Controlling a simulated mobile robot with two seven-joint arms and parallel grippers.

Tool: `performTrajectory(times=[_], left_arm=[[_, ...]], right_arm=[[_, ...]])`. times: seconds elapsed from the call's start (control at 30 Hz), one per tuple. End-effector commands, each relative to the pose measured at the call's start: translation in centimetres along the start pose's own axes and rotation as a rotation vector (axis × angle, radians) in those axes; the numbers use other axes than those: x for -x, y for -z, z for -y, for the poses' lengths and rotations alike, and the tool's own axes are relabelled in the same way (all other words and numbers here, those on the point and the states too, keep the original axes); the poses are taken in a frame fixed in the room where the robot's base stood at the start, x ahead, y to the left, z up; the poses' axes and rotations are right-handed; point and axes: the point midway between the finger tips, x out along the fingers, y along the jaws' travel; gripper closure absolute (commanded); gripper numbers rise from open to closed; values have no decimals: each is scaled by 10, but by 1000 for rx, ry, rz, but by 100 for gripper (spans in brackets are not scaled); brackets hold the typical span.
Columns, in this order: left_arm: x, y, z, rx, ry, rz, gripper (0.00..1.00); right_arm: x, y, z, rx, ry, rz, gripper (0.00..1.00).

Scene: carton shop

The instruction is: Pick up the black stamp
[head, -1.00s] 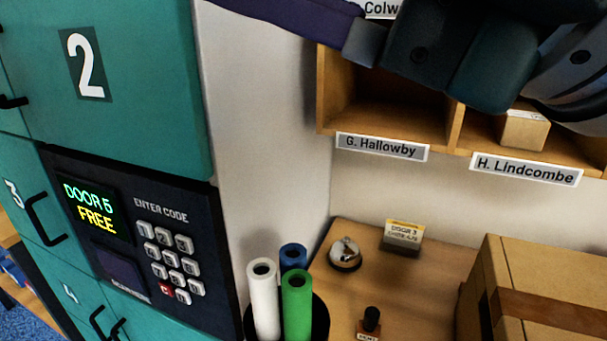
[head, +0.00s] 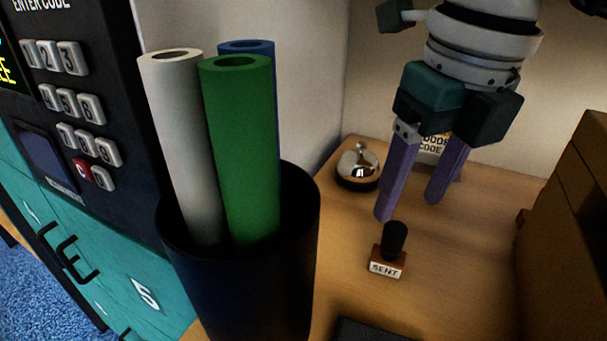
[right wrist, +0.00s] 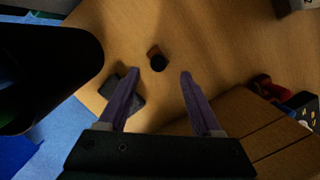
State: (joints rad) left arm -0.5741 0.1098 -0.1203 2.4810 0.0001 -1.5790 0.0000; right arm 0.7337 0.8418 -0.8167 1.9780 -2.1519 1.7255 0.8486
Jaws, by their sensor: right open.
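The black stamp (head: 393,243) stands upright on the wooden counter. It has a black knob handle on a brown block with a label reading SENT. In the right wrist view the stamp (right wrist: 158,61) shows from above, beyond the fingertips and between their lines. My right gripper (head: 411,210) is open and empty, with its purple fingers pointing down above the counter, behind the stamp in the head view. It shows no contact with the stamp. In the right wrist view its two fingers (right wrist: 160,74) are spread apart. My left gripper is not in view.
A black bin (head: 240,290) with white, green and blue rolls stands left of the stamp. A silver bell (head: 358,165) and a door code card (head: 432,150) sit behind. A cardboard box (head: 565,215) stands right. A dark pad (head: 370,331) lies in front.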

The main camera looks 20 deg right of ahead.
Motion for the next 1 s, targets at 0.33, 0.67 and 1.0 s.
performTrajectory(times=[0.33, 0.67, 1.0], left_arm=[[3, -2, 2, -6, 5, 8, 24], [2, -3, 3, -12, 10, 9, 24], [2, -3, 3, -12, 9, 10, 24]], right_arm=[[-40, 0, -1, 1, -3, -4, 34], [-76, 0, -1, 4, -4, 0, 34], [-75, -1, -1, 4, -5, 1, 54]])
